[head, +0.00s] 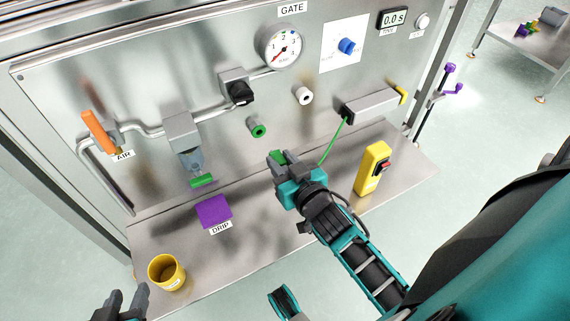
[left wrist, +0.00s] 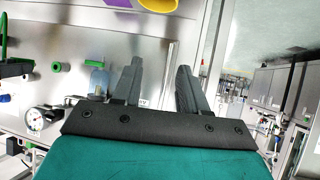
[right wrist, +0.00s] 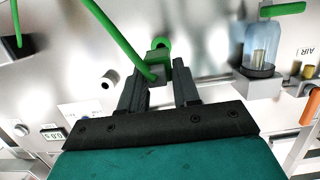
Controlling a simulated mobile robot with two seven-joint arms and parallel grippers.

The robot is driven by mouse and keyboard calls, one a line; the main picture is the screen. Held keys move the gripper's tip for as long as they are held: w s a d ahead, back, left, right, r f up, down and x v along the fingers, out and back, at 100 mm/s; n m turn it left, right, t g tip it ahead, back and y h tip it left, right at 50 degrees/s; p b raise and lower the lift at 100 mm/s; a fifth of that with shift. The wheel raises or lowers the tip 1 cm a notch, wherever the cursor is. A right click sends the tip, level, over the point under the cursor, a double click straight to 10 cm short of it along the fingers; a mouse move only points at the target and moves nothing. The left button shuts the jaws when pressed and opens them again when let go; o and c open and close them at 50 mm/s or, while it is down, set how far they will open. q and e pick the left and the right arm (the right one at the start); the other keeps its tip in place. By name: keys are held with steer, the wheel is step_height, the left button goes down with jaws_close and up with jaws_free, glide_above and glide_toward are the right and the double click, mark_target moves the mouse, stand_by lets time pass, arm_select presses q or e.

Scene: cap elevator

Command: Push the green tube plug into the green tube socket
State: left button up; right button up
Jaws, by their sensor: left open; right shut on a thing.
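The green tube socket (head: 258,129) is a round green fitting with a dark hole on the upright steel panel. My right gripper (head: 281,160) is shut on the green tube plug (head: 277,155), below and right of the socket, apart from it in the head view. In the right wrist view the plug (right wrist: 157,68) sits between the fingertips, partly hiding the green socket (right wrist: 161,43) behind it.
A white socket (head: 303,95) is right of the green one. On the shelf stand a yellow switch box (head: 373,168), a purple drip pad (head: 214,211) and a yellow cup (head: 166,272). A clear filter bowl (head: 190,159) hangs left.

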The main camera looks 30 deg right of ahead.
arm_select(q)
steer(key=shift+w+d+b, duration=0.15)
steer(key=shift+d+b, duration=0.3)
steer(key=shift+b, duration=0.3)
arm_select(e)
steer(key=x, duration=0.2)
steer(key=r+x, duration=0.1)
steer(key=x, duration=0.2)
steer(key=shift+w, duration=0.25)
arm_select(q)
steer(key=shift+r, duration=0.1)
steer(key=shift+a, duration=0.15)
steer(key=shift+r+p, duration=0.4)
steer(key=shift+p, duration=0.3)
steer(key=shift+f, duration=0.2)
arm_select(e)
steer(key=shift+r+x, duration=0.2)
steer(key=shift+x, duration=0.9)
stand_by(0.3)
